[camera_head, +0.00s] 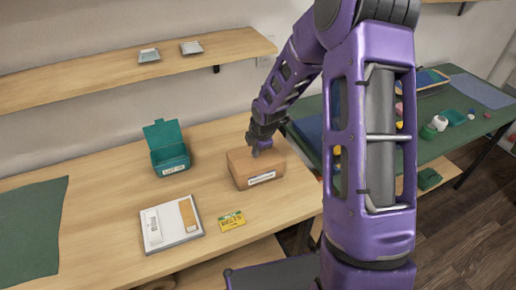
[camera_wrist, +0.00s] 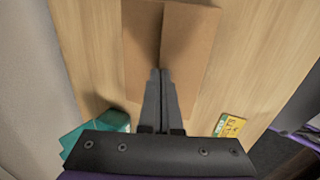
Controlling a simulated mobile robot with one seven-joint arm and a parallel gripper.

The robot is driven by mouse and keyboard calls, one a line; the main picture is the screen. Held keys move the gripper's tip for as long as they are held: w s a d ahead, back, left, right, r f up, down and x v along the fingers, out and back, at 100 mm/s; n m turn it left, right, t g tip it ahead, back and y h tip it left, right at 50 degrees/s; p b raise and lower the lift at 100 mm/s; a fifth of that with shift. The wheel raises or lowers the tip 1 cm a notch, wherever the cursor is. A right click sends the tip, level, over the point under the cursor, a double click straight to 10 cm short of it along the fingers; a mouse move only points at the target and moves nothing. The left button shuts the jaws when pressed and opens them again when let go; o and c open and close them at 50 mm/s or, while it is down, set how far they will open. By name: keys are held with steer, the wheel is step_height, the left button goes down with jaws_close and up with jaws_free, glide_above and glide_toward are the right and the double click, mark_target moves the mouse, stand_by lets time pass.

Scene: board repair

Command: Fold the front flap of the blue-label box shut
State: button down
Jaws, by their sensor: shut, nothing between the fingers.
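A brown cardboard box (camera_head: 262,183) stands on the wooden table, with a pale label on its near side. The label's colour is too small to be sure of. The box's top fills the upper middle of the wrist view (camera_wrist: 190,45), where two brown panels are separated by a dark, narrow band. I cannot tell which panel is the front flap or how far it is folded. My gripper (camera_head: 257,152) is at the top of the box. Its two fingers (camera_wrist: 160,75) are together and empty, over the box top; whether they touch it is unclear.
A teal box (camera_head: 170,158) with its lid up stands left of the cardboard box. A white tray (camera_head: 172,224) with small items and a yellow packet (camera_head: 231,221) lie in front. A green mat (camera_head: 30,232) lies far left. A shelf (camera_head: 120,72) runs above.

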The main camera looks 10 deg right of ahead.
steer(key=shift+w+f, duration=0.15)
steer(key=shift+f, duration=0.1)
steer(key=shift+r, duration=0.1)
